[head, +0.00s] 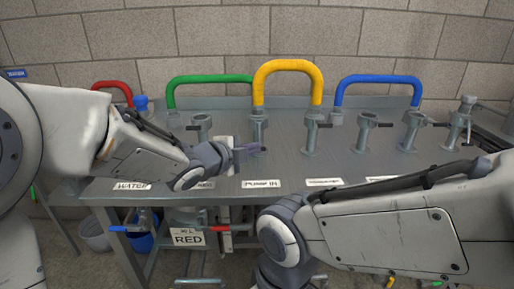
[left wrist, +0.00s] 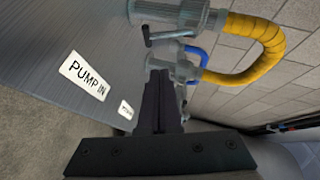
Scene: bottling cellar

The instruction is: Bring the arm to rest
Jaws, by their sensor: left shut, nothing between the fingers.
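My left gripper (head: 250,149) is shut and empty, held above the metal bench (head: 235,200) in front of the PUMP IN port in the head view. Its closed fingers also show in the left wrist view (left wrist: 161,105), pointing past the PUMP IN label (left wrist: 86,78). My left arm (head: 140,150) reaches in from the left. My right arm (head: 390,230) crosses the lower right of the head view; its gripper is not in view.
Valved ports stand along the bench, joined by hose loops: red (head: 113,88), green (head: 210,79), yellow (head: 287,68) and blue (head: 378,79). A block wall (head: 230,30) is behind. A RED sign (head: 187,237) and buckets (head: 95,235) are below the bench.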

